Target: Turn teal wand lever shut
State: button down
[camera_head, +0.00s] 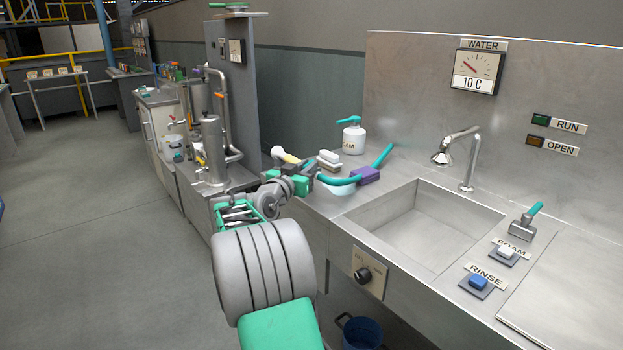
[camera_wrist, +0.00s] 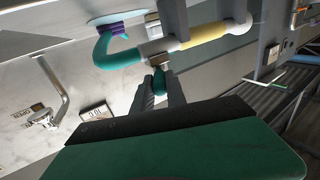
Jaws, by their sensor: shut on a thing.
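The wand has a cream-yellow section (camera_head: 285,156) and a curved teal tube (camera_head: 338,180), with a grey collar between. In the wrist view the teal tube (camera_wrist: 103,45) hooks at left and the yellow section (camera_wrist: 197,35) runs right to a white end. A small teal lever (camera_wrist: 160,80) sits below the collar, between my fingertips. My gripper (camera_wrist: 160,92) is shut on it. In the head view my gripper (camera_head: 302,172) is at the counter's left end, and the lever cannot be made out apart from it.
A foam bottle (camera_head: 354,139) and white blocks (camera_head: 329,159) stand behind. The sink (camera_head: 420,222) and tap (camera_head: 468,160) are right. A tank (camera_head: 212,148) with pipes stands left.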

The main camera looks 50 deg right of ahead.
jog(key=m+g+p, duration=0.1)
jog(key=g, duration=0.1)
jog(key=w+m+g+p, duration=0.1)
jog(key=m+g+p, duration=0.2)
jog(key=g, duration=0.2)
jog(key=shift+w+m, duration=0.3)
jog(key=shift+w, duration=0.1)
jog(key=shift+f+m+g+p, duration=0.1)
jog(key=shift+m+g+p, duration=0.2)
jog(key=shift+g+p, duration=0.2)
jog(key=c, duration=1.5)
grip_release()
jog(key=shift+d, duration=0.2)
jog(key=shift+c, duration=0.2)
jog(key=shift+o, duration=1)
jog(key=shift+a, duration=0.15)
jog(key=shift+t+b, duration=0.3)
jog(key=shift+b, duration=0.05)
